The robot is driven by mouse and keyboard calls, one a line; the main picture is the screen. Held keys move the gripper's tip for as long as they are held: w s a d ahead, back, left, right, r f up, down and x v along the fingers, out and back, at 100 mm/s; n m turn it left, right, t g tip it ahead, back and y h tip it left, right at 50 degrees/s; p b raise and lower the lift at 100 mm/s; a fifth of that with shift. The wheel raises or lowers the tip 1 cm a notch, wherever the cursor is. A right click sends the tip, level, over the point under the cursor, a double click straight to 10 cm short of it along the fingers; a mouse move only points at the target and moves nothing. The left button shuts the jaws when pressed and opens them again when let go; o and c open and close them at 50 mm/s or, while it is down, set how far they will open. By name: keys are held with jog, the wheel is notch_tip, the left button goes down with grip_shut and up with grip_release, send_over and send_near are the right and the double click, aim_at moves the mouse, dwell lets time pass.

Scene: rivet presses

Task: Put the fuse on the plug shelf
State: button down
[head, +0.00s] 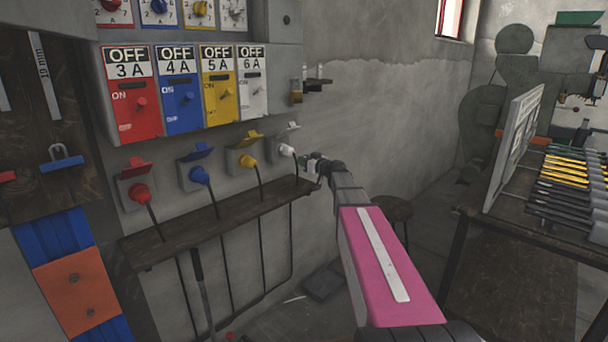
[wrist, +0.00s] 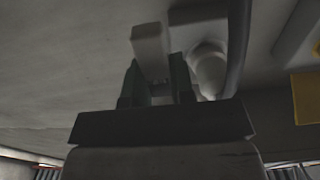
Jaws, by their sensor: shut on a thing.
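My gripper (head: 312,163) is at the right end of the plug shelf (head: 205,235), beside the white plug (head: 288,151). In the wrist view its two dark green fingers (wrist: 157,88) are shut on a pale rectangular block, which appears to be the fuse (wrist: 149,48). In the head view the fuse is small and partly hidden by the gripper. The plug shelf is a dark wooden ledge on the wall below the plugs. The white plug also shows in the wrist view (wrist: 209,73), just right of the fingers.
Red (head: 140,193), blue (head: 199,175) and yellow (head: 247,161) plugs sit in sockets above the shelf, their cables running down past it. A small wall bracket (head: 317,85) is above my gripper. A workbench (head: 530,225) with tools stands at the right.

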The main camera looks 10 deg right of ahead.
notch_tip(320, 180, down, 5)
jog(key=shift+s, duration=0.1)
jog(key=shift+a+f, duration=0.1)
jog(key=shift+f, duration=0.3)
jog(key=c, duration=1)
grip_release()
jog(key=shift+f, duration=0.1)
